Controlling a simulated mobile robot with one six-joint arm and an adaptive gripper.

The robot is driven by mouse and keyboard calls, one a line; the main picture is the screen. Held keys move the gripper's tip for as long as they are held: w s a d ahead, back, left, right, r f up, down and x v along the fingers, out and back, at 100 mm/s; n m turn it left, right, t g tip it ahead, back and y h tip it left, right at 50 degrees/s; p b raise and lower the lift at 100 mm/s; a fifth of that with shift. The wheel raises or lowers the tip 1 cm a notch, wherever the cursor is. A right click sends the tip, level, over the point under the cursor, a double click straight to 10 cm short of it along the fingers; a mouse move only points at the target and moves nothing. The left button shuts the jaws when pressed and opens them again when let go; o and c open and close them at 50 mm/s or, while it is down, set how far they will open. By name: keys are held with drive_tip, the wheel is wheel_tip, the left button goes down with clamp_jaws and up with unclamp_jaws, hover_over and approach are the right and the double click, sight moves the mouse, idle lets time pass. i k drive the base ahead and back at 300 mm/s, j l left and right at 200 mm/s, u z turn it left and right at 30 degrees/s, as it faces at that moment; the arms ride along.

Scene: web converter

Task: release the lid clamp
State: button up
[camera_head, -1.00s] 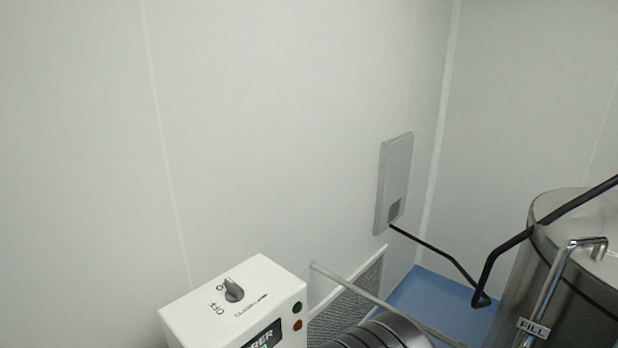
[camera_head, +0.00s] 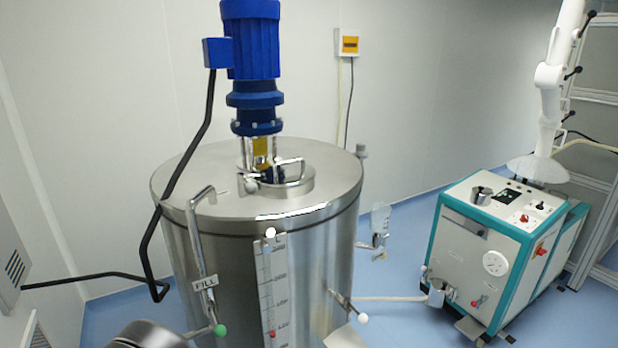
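A large steel tank (camera_head: 205,255) stands in the middle of the view. On its flat top (camera_head: 200,160) sits a small round lid (camera_head: 300,186) with a bent metal handle (camera_head: 289,161). A small fitting with a pale round knob (camera_head: 252,187) is at the lid's left edge. It looks like the lid clamp, but it is too small to tell whether it is fastened. My gripper is not in view.
A blue motor (camera_head: 252,45) rises behind the lid. A FILL pipe (camera_head: 196,235) stands at the tank's left, near a black bent rod (camera_head: 180,180). A teal-and-white machine (camera_head: 490,255) and white jointed arm (camera_head: 549,90) are right. Blue floor (camera_head: 400,275) lies between.

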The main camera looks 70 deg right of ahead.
sight(250, 187)
drive_tip(key=z, duration=1.8)
